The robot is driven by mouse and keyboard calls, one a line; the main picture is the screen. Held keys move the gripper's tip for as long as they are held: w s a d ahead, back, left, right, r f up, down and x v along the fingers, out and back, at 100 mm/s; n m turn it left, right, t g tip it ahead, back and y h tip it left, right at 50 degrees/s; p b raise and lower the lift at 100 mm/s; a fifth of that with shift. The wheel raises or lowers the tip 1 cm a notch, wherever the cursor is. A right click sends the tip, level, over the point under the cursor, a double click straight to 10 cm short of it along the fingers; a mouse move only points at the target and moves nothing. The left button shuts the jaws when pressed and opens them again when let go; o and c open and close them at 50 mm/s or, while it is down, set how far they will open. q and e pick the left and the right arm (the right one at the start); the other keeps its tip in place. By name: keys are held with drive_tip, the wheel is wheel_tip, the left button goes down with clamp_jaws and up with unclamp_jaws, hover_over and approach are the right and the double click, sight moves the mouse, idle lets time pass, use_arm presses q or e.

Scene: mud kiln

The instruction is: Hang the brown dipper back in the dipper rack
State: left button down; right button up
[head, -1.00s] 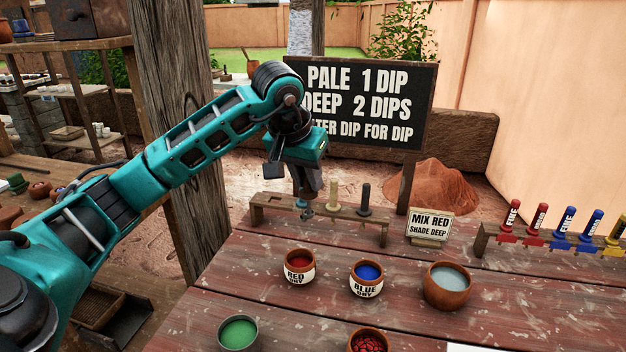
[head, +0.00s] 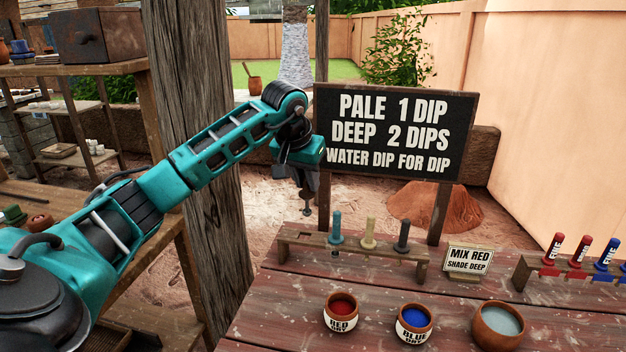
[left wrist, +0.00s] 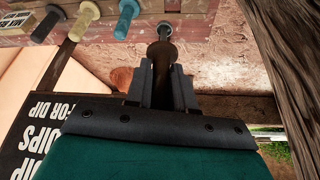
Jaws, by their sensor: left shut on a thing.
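My left gripper (head: 306,188) is shut on the brown dipper (head: 306,208), which hangs below the fingers, roughly upright. In the left wrist view, the brown dipper (left wrist: 162,62) shows between the two fingers (left wrist: 161,85), its rounded end beyond them. The wooden dipper rack (head: 300,239) stands on the table's far edge. It holds a teal dipper (head: 336,228), a beige dipper (head: 369,233) and a dark grey dipper (head: 402,237). In the head view the held dipper appears above the rack's left end, left of the teal dipper; its exact depth is unclear. My right gripper is out of view.
A black sign (head: 395,135) stands behind the rack. A small card (head: 468,259) is right of it. A red pot (head: 341,312), a blue pot (head: 413,322) and a water bowl (head: 497,325) stand in front. A wooden post (head: 195,150) rises behind my left arm.

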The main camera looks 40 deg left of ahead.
sight(301, 192)
use_arm(q)
drive_tip(key=shift+w+a, duration=0.15)
drive_tip(key=shift+a, duration=0.5)
wheel_tip(301, 192, down, 5)
drive_tip(key=b, duration=0.4)
drive_tip(key=shift+d+r, duration=0.1)
drive_tip(key=shift+r, duration=0.05)
drive_tip(key=shift+f+b, duration=0.35)
drive_tip(key=shift+b, duration=0.2)
drive_tip(key=shift+f, duration=0.2)
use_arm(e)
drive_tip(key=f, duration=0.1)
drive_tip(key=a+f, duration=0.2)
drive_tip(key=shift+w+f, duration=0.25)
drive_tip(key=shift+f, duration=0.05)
use_arm(q)
drive_tip(key=shift+p, duration=0.35)
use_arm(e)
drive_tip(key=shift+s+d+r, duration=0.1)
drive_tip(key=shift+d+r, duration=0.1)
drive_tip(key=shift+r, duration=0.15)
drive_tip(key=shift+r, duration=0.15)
use_arm(q)
drive_tip(key=shift+p, duration=0.35)
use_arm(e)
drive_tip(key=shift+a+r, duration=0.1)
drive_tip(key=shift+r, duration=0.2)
